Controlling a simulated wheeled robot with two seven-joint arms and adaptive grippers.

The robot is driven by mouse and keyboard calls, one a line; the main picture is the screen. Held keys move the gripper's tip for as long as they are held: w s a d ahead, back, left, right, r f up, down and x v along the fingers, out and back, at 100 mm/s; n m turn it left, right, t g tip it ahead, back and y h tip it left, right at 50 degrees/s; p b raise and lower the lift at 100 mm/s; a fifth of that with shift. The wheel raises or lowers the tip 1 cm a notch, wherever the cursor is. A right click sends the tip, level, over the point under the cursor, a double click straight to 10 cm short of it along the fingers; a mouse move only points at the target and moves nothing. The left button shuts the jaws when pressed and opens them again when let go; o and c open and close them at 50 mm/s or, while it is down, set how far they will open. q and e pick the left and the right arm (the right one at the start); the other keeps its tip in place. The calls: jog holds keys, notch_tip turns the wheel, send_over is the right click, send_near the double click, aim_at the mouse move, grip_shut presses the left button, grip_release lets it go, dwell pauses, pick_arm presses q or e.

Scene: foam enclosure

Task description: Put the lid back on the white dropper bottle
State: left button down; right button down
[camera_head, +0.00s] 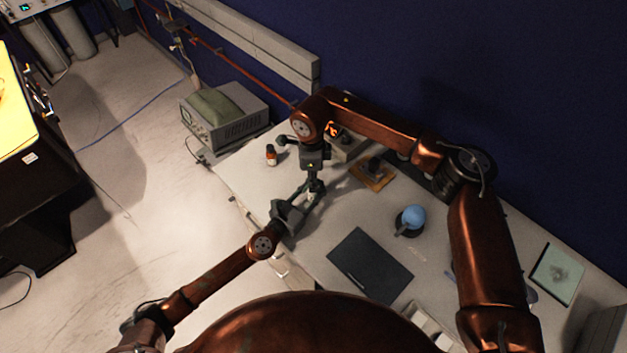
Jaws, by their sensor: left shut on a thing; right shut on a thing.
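The white dropper bottle (310,197) shows as a small pale patch between my two grippers, above the left part of the table. My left gripper (303,203) comes in from the lower left and is shut on the bottle. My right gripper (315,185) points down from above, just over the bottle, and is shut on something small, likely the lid. The lid is hidden by the fingers. I cannot tell whether lid and bottle touch.
A small brown bottle (271,156) stands near the table's left edge. An oscilloscope (240,128) is behind it. A wooden tray (384,183), a blue round object (413,216) and a black flat pad (370,266) lie to the right. A pale green panel (557,273) lies far right.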

dwell(0.4)
jog(key=m, duration=0.6)
jog(key=shift+m, duration=0.4)
jog(key=c, duration=1.8)
grip_release()
jog(key=shift+o, duration=0.2)
jog(key=shift+r, duration=0.15)
notch_tip(320, 180, up, 12)
jog(key=shift+a, duration=0.1)
pick_arm(q)
jog(key=c, duration=1.5)
grip_release()
